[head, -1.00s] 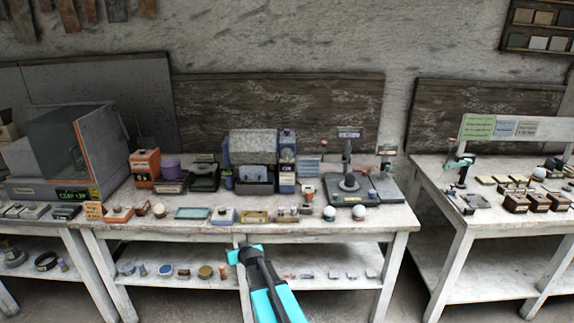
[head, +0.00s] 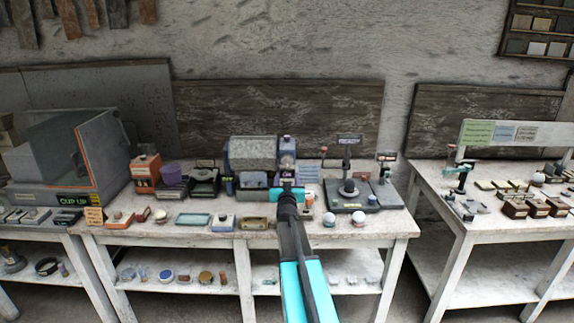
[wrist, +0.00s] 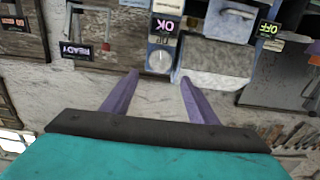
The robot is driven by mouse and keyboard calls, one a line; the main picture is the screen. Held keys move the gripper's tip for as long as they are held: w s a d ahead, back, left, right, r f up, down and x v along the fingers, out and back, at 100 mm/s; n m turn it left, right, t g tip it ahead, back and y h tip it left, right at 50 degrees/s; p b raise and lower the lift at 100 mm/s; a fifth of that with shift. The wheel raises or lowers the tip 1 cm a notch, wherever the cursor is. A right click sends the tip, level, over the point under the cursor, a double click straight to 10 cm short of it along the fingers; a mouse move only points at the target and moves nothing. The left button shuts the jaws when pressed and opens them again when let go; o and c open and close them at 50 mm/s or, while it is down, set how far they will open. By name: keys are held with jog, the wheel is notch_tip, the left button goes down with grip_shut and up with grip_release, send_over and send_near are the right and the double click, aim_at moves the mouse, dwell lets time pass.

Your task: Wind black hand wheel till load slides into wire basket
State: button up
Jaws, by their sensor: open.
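A dark grey machine base (head: 372,199) stands at the right end of the middle table. A round black part (head: 348,188), probably the hand wheel, sits on it below an upright post with a small sign (head: 349,140). In the wrist view, which looks upside down, a sign reads READY (wrist: 76,50). I cannot clearly pick out the load or the wire basket. My gripper (head: 288,192) is left of the machine, over the middle table. The wrist view shows its two purple fingers (wrist: 156,80) apart, with nothing between them.
A blue and grey unit with a round dial (wrist: 160,60) and an OK sign is beyond my fingers. A large grey booth (head: 80,160) stands left; another table (head: 450,200) is right.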

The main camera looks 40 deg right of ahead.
aim_at(287, 162)
jog(key=shift+w, duration=0.1)
jog(key=shift+p+x, duration=1.05)
jog(key=shift+x, duration=5.75)
jog(key=shift+c, duration=0.5)
jog(key=c, duration=0.7)
